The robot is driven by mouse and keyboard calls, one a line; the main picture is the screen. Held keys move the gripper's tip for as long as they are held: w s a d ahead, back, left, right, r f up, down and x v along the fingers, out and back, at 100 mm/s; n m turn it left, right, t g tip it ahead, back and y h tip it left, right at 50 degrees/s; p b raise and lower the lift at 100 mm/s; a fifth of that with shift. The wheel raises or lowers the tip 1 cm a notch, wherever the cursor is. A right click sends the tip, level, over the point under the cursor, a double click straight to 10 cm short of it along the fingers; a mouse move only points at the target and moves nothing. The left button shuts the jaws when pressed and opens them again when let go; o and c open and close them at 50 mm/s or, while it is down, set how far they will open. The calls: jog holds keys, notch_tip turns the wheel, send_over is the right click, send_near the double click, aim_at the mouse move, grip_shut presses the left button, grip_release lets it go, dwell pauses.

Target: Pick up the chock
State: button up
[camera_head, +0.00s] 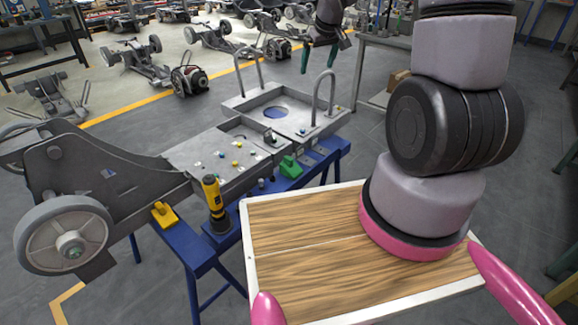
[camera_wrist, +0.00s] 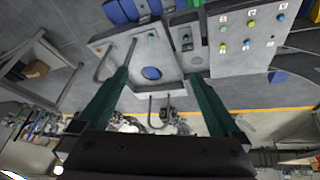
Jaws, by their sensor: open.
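Two small blocks could be the chock; I cannot tell which. A yellow wedge-like block (camera_head: 165,214) sits on the blue stand beside the grey chassis, near its wheel. A green block (camera_head: 288,166) sits on the blue stand at the chassis's front edge. My gripper (camera_head: 318,70) is at the top of the head view, beyond the chassis's far end and apart from both blocks. In the wrist view, its two green fingers (camera_wrist: 157,74) are spread wide with nothing between them. The chassis's flat panel and hoop handles show beyond them.
The chassis (camera_head: 182,150) rests on a blue stand (camera_head: 190,250), with two upright hoop handles (camera_head: 327,92) at its far end. A yellow and black power tool (camera_head: 214,200) stands upright between the blocks. Other chassis (camera_head: 130,52) stand on the floor behind. A grey table (camera_head: 375,90) is at the back right.

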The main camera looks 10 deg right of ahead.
jog(key=w+a+f+n+g+y, duration=0.1)
jog(key=w+f, duration=0.1)
jog(key=f, duration=0.6)
jog(key=w+a+f+n, duration=0.1)
jog(key=f+n, duration=0.1)
jog(key=f, duration=0.6)
jog(key=n+y, duration=0.2)
send_near(287, 164)
jog(key=w+d, duration=0.1)
jog(key=shift+g, duration=0.3)
jog(key=x, duration=0.5)
jog(key=shift+d+f, duration=0.15)
jog(key=shift+d, duration=0.05)
jog(key=shift+a+x, duration=0.15)
jog(key=shift+x, duration=1.45)
jog(key=shift+a+x, duration=0.1)
jog(key=shift+x, duration=1.45)
jog(key=shift+w, duration=0.2)
jog(key=shift+c, duration=0.3)
jog(key=c, duration=1.5)
jog(key=shift+o, duration=0.2)
jog(key=shift+r, duration=0.3)
